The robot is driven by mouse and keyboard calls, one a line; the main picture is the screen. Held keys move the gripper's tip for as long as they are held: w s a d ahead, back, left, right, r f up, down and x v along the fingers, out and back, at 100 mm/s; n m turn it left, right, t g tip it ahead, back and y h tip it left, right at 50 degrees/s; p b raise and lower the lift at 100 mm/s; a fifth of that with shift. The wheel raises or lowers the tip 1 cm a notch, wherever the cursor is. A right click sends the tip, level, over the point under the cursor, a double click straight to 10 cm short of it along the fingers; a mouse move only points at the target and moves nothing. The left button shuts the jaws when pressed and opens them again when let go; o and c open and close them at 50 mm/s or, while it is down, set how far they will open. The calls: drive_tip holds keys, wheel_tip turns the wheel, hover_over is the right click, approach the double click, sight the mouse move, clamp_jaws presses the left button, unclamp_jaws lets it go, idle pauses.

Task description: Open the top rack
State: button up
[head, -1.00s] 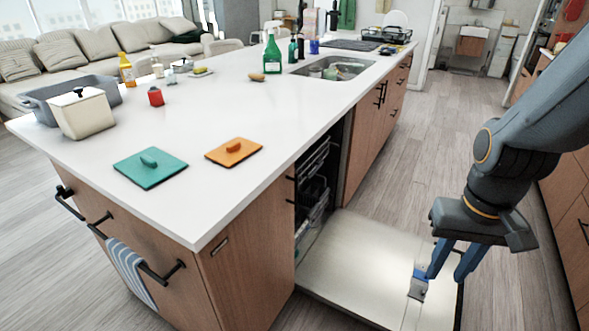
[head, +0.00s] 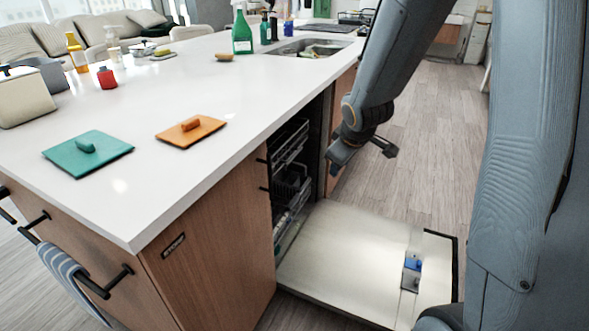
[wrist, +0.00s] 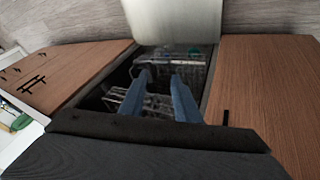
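The dishwasher stands in the island with its door (head: 345,255) lowered flat. The top rack (head: 289,146) is a dark wire rack inside the opening; it appears pushed in. In the wrist view the top rack (wrist: 155,104) shows between and beside my fingers, partly hidden by them. My gripper (wrist: 162,76) is open, its two blue fingers apart and pointing into the dishwasher opening. I cannot tell whether the fingers touch the rack.
The lower rack (head: 287,218) sits inside, above the door hinge. The white countertop (head: 200,95) overhangs the opening and bears an orange lid (head: 190,133), a teal lid (head: 88,156) and a green bottle (head: 241,35). Wooden floor (head: 440,120) is clear beyond the door.

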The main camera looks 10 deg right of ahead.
drive_tip(key=w+d+f+n+t+y+b, duration=0.15)
drive_tip(key=w+f+n+b, duration=0.25)
drive_tip(key=w, duration=0.5)
drive_tip(key=w+f+n+t+y+b, duration=0.1)
drive_tip(key=w+f+n+t+b, duration=0.3)
drive_tip(key=w, duration=0.5)
drive_tip(key=n+t+y+b, duration=0.2)
drive_tip(key=n+y+b, duration=0.4)
drive_tip(key=n+b, duration=0.4)
approach(295, 156)
drive_tip(key=b+x, duration=0.2)
drive_tip(key=x, duration=0.6)
drive_tip(key=shift+w+f+b, duration=0.25)
drive_tip(key=shift+w+b, duration=0.05)
drive_tip(key=shift+b, duration=0.05)
drive_tip(key=shift+a, duration=0.15)
clamp_jaws()
